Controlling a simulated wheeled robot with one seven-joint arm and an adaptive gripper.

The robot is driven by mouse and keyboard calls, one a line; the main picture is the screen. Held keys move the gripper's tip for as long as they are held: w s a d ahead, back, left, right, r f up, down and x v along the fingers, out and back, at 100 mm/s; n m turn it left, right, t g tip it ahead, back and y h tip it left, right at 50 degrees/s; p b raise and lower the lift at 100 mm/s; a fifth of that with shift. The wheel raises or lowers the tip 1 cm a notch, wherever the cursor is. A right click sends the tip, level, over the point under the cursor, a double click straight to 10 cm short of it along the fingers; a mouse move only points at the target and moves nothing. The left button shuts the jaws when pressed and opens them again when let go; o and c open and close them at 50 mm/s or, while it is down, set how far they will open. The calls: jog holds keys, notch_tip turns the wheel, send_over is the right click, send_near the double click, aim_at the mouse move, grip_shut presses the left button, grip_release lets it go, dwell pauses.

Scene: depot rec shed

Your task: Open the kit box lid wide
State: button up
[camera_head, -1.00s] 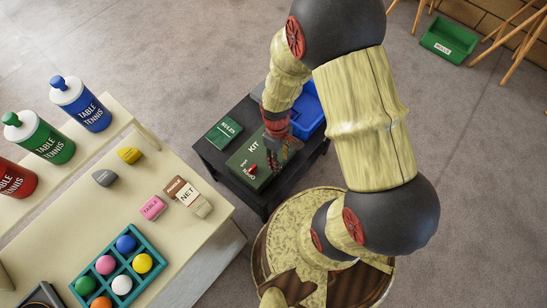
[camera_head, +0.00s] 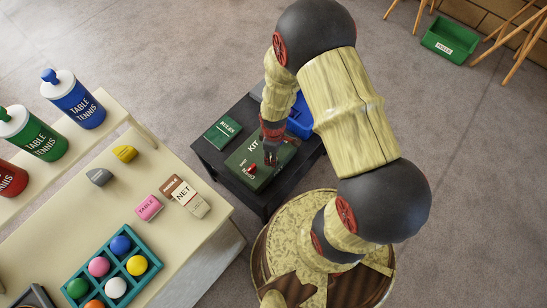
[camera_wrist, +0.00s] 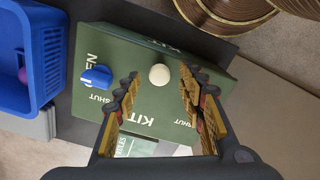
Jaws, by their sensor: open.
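The green kit box (camera_head: 243,176) lies on a dark low table, its lid down. In the wrist view the lid (camera_wrist: 140,48) carries a white round knob (camera_wrist: 159,75) and a blue latch (camera_wrist: 97,77) between the words OPEN and SHUT. A red latch (camera_head: 251,169) shows near the other SHUT mark in the head view; my finger seems to hide it in the wrist view. My gripper (camera_head: 271,160) is over the lid, pointing down. In the wrist view my gripper (camera_wrist: 160,86) is open, with the knob between its fingertips; contact cannot be told.
A blue basket (camera_wrist: 45,60) stands beside the kit box. A green RULES box (camera_head: 222,132) lies on the other side. The cream table (camera_head: 205,228) with a ball tray (camera_head: 142,247) and a NET box (camera_head: 184,196) is close at left. Open floor lies beyond.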

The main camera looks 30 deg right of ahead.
jog(key=shift+w+f, duration=0.1)
jog(key=shift+f, duration=0.55)
jog(key=shift+c, duration=0.3)
grip_shut()
